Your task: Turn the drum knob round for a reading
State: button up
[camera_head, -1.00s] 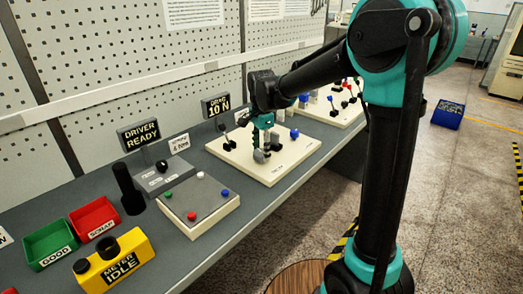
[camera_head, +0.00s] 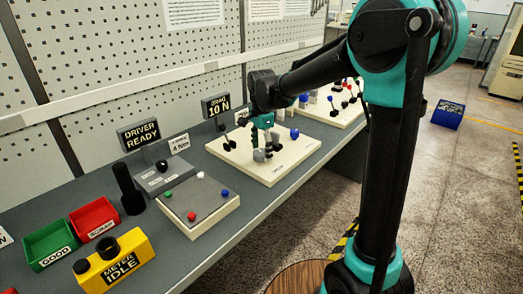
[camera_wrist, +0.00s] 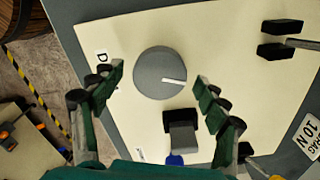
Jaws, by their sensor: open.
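The drum knob is a round grey disc with a white pointer line, on a cream board (camera_head: 222,152). In the wrist view the knob (camera_wrist: 161,73) lies ahead of and between my fingertips, and its pointer line points to the right. My gripper (camera_wrist: 160,82) is open, with one green-and-black finger on each side of the knob and visible gaps to it. In the head view my gripper (camera_head: 264,143) hangs low over the board, and a small part of the grey knob (camera_head: 259,155) shows beneath it. Whether the fingers are level with the knob is unclear.
A black-and-grey block (camera_wrist: 182,137) with a blue tip stands close to the knob between my fingers. Black pegs (camera_wrist: 281,38) stand at upper right. A meter reading IDLE (camera_head: 115,262) sits at front left.

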aim_at(262, 152)
notch_tip(262, 152, up, 12)
dwell(0.5)
jog(key=shift+f, duration=0.1)
jog(key=s+d+f+n, duration=0.1)
jog(key=s+d+f, duration=0.1)
jog(key=d+f, duration=0.1)
jog(key=s+d+f+n+t, duration=0.1)
jog(key=s+d+f+n, duration=0.1)
jog(key=d+f, duration=0.2)
jog(key=s+d+f+n+t, duration=0.1)
jog(key=s+d+f+n, duration=0.1)
jog(key=d, duration=0.4)
jog(key=shift+d+f+y, duration=0.2)
jog(key=shift+f+y, duration=0.1)
jog(key=shift+f, duration=0.45)
jog(key=s+d+f+n+t, duration=0.2)
jog(key=s+d+f+n, duration=0.4)
jog(key=s+d+f, duration=0.4)
jog(key=s+f, duration=0.2)
jog(key=s, duration=0.1)
jog(key=shift+s+d+n, duration=0.15)
jog(key=shift+s+n, duration=0.05)
jog(key=shift+n, duration=0.1)
jog(key=shift+f, duration=0.1)
